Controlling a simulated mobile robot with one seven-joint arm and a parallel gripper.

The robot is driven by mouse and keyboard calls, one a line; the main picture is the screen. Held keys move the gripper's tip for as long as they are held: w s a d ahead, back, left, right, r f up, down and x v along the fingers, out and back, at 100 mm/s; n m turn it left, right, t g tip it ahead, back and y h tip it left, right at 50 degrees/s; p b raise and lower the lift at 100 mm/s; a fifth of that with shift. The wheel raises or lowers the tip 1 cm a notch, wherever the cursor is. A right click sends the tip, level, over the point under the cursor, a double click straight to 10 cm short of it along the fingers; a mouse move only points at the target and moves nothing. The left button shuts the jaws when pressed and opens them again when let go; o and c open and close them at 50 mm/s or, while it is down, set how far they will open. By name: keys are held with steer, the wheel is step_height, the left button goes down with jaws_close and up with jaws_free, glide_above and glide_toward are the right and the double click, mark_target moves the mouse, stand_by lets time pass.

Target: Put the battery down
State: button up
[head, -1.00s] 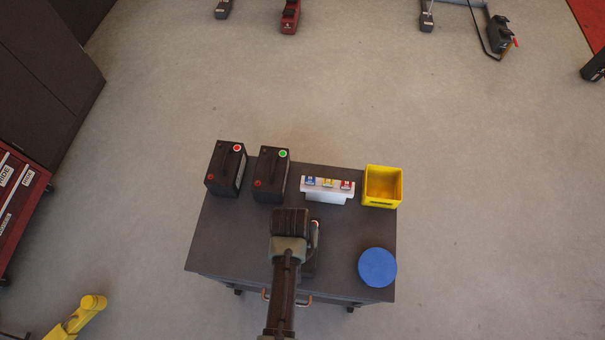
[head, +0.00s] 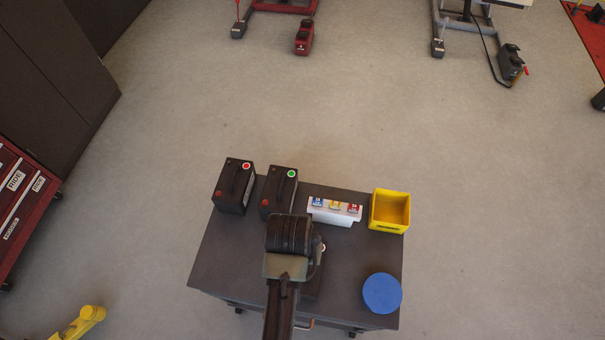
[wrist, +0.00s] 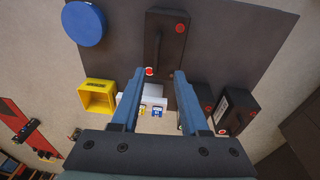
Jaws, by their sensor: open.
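A black battery (wrist: 166,45) with a carry handle and two red spots lies on the dark cart top (wrist: 235,40), just beyond my fingertips in the wrist view. My gripper (wrist: 160,75) is open and empty, its two blue fingers apart, with the battery's near end showing between the tips. In the head view my arm hides most of this battery (head: 313,279). Two more black batteries stand at the cart's far left, one with a red disc (head: 233,187) and one with a green disc (head: 279,192).
A white box with coloured labels (head: 334,213) and a yellow open bin (head: 390,211) stand along the far edge. A blue round object (head: 382,293) is at the near right. The cart's left part is bare. Motorcycle lifts stand far back.

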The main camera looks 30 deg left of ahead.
steer(key=shift+s+a+r, duration=0.1)
steer(key=shift+s+r, duration=0.1)
steer(key=shift+r, duration=1.35)
steer(key=w+r+m+t+y, duration=0.15)
steer(key=w+r+t, duration=0.65)
steer(key=w+r, duration=1)
steer(key=w+d+r+t, duration=0.25)
steer(key=r+t, duration=0.35)
steer(key=r, duration=1.2)
steer(key=s+d+r+t, duration=0.2)
steer(key=s+r+t, duration=0.2)
steer(key=r, duration=0.6)
steer(key=s+d+r+m+t+h, duration=0.1)
steer(key=s+d+r+t, duration=0.2)
steer(key=r, duration=0.8)
steer(key=s+d+r+t, duration=0.2)
steer(key=s+r+t, duration=0.2)
steer(key=r, duration=0.7)
steer(key=shift+s+d+m+t, duration=0.3)
steer(key=shift+s+m+t, duration=0.1)
steer(key=shift+s, duration=0.45)
